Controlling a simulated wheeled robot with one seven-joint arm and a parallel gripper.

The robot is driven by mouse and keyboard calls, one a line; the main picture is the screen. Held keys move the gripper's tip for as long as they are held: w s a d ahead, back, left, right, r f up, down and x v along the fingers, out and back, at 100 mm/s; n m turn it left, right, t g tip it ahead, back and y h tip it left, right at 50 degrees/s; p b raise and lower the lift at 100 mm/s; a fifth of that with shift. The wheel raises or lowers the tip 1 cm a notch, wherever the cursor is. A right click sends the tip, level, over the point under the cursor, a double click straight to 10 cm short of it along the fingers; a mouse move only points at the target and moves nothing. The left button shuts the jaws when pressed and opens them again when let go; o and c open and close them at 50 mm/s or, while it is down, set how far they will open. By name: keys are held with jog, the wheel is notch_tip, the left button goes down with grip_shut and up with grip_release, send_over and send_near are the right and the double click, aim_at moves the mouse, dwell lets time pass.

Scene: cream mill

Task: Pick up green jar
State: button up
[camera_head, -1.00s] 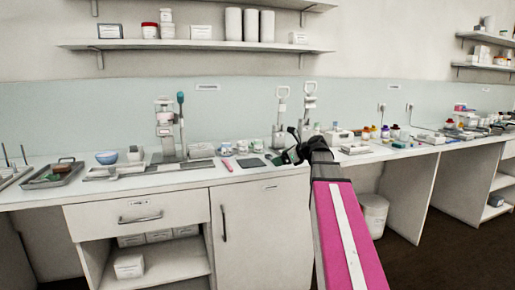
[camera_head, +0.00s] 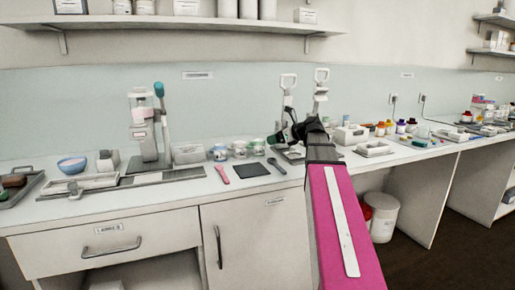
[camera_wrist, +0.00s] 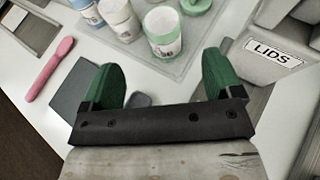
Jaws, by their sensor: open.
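The green jar (camera_wrist: 164,35) is a small white-bodied jar with a green rim and a label. In the wrist view it stands upright at the top middle, beyond my fingertips and apart from them. It also appears in the head view as the rightmost of a row of small jars (camera_head: 257,147). My gripper (camera_wrist: 160,78) is open, with nothing between its two green-padded fingers. In the head view my gripper (camera_head: 291,134) is dark and small, above the counter to the right of the jars.
A white jar (camera_wrist: 118,17) and a blue jar (camera_wrist: 88,12) stand left of the green jar on a clear tray. A green lid (camera_wrist: 196,6) lies right of it. A grey box labelled LIDS (camera_wrist: 275,50), a pink spatula (camera_wrist: 50,68) and a dark square pad (camera_wrist: 75,92) are nearby.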

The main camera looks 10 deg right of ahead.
aim_at(259, 147)
jog(key=x, duration=1)
jog(key=shift+w+a, duration=0.2)
jog(key=shift+w, duration=0.2)
jog(key=c, duration=1)
